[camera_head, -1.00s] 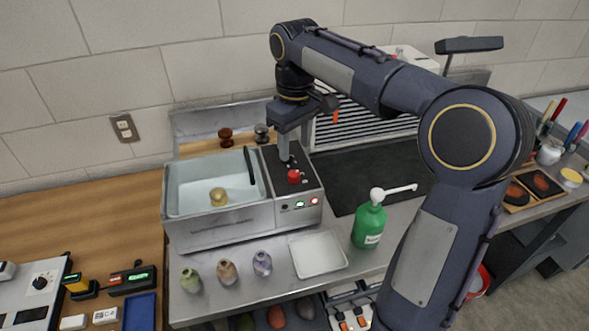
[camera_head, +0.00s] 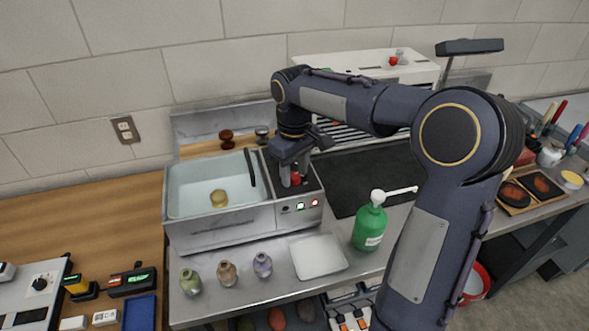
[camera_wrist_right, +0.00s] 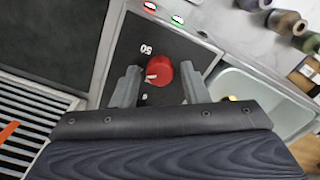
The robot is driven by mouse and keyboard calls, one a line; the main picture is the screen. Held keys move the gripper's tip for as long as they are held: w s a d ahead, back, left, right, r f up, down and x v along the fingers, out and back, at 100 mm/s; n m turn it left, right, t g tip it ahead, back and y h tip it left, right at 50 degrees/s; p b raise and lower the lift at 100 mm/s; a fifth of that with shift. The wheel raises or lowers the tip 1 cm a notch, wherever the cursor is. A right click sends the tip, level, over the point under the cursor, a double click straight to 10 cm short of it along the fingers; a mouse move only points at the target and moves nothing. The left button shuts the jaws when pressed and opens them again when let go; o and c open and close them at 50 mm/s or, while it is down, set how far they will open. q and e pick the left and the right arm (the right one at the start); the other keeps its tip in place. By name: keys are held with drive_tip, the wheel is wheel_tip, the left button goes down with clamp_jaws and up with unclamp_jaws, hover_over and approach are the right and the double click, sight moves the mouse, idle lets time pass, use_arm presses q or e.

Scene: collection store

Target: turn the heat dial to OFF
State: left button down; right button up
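The red heat dial (camera_head: 296,179) sits on the black top panel (camera_wrist_right: 133,60) of the metal bath unit. In the right wrist view the dial (camera_wrist_right: 159,70) shows a pale pointer mark, with "50" printed on one side and a smaller mark on the other. My right gripper (camera_head: 295,181) is down at the panel, its fingers on either side of the dial. In the wrist view the right gripper (camera_wrist_right: 163,88) is open, with a gap between each finger and the dial. An OFF label cannot be made out. My left gripper is not in view.
The open bath basin (camera_head: 190,187) holds a brass-coloured object (camera_head: 219,198) left of the panel. Three small vases (camera_head: 228,273), a white tray (camera_head: 318,256) and a green pump bottle (camera_head: 370,226) stand in front. A dark mat (camera_head: 372,173) lies to the right.

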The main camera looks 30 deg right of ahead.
drive_tip(key=c, duration=0.8)
drive_tip(key=shift+o, duration=0.2)
drive_tip(key=shift+r+n, duration=0.1)
drive_tip(key=shift+n, duration=0.2)
drive_tip(key=n+p, duration=0.2)
drive_tip(key=n, duration=0.2)
drive_tip(key=n+p, duration=0.1)
drive_tip(key=n, duration=0.2)
drive_tip(key=shift+n, duration=0.4)
drive_tip(key=shift+n+p, duration=0.7)
drive_tip(key=shift+n, duration=1.2)
drive_tip(key=o, duration=1)
